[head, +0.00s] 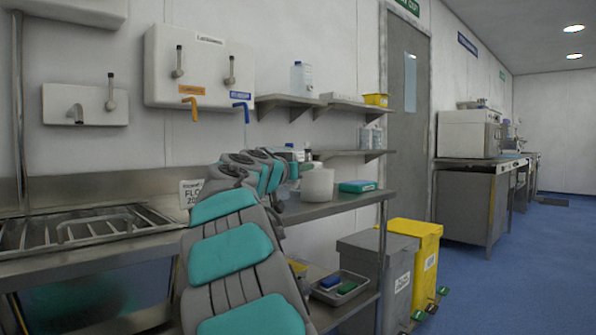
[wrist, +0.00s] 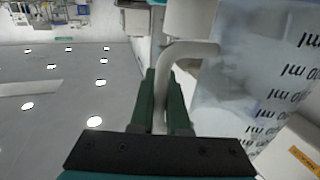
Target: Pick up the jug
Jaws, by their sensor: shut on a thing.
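The jug (wrist: 262,75) fills the right of the wrist view. It is clear and bluish, with dark "ml" markings and a white handle (wrist: 190,48). My gripper (wrist: 162,82) has dark green fingers, one on each side of the handle, and is shut on it. In the head view my grey and teal arm reaches away towards the steel counter, and the gripper is hidden behind it. I cannot pick out the jug for certain there. Whether its base touches the counter is not visible.
On the steel counter (head: 345,202), a white tub (head: 317,185) and a teal box (head: 357,186) stand right of my arm. Wall shelves (head: 322,103) hang above. A sink rack (head: 75,229) lies left. Grey (head: 375,265) and yellow (head: 428,250) bins stand right, with clear blue floor beyond.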

